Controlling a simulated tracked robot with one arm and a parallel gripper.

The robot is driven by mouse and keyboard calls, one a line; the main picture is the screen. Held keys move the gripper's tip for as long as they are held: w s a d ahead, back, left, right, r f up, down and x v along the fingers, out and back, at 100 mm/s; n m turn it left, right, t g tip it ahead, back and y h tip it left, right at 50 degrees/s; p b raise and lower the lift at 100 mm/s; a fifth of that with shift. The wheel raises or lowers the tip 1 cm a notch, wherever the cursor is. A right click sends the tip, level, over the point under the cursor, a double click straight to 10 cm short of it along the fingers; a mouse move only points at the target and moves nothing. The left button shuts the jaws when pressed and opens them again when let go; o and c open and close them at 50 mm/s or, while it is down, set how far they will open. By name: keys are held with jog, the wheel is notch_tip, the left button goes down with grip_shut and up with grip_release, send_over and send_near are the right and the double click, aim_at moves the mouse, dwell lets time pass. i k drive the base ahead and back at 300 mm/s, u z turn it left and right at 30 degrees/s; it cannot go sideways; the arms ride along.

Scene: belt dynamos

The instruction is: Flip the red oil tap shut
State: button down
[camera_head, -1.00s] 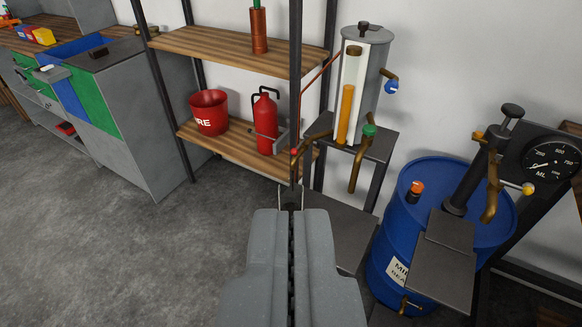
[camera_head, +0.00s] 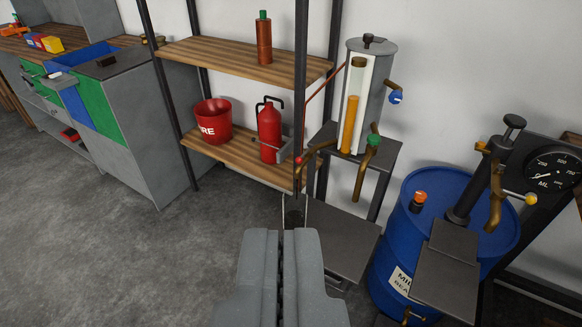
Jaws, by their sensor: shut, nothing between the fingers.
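The red oil tap is a small red knob (camera_head: 298,160) on a brass pipe at the lower left of an upright grey cylinder (camera_head: 382,85) with a clear front and an amber column. The knob shows just in front of the dark shelf post. A green tap (camera_head: 374,140) and a blue tap (camera_head: 396,98) are on the same cylinder's pipes. My gripper (camera_head: 284,233) is shut and empty, at the bottom middle. In the picture it lies below the red knob and apart from it. The exact depth between them cannot be told.
A shelf rack (camera_head: 250,66) holds a red fire bucket (camera_head: 213,122) and a red canister (camera_head: 269,132). A dark stand (camera_head: 385,148) carries the cylinder. A blue drum (camera_head: 395,245) with a pump stands at right. A small pale-rimmed object (camera_head: 294,210) sits ahead of my gripper.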

aim_at(299, 160)
jog(key=u, duration=0.6)
jog(key=k, duration=0.7)
jog(key=u, duration=0.8)
jog(key=k, duration=0.65)
jog(key=u, duration=0.4)
jog(key=i, duration=0.35)
jog(key=z, duration=0.75)
jog(key=i, duration=1.35)
jog(key=z, duration=0.8)
jog(key=i, duration=0.75)
jog(key=z, duration=0.2)
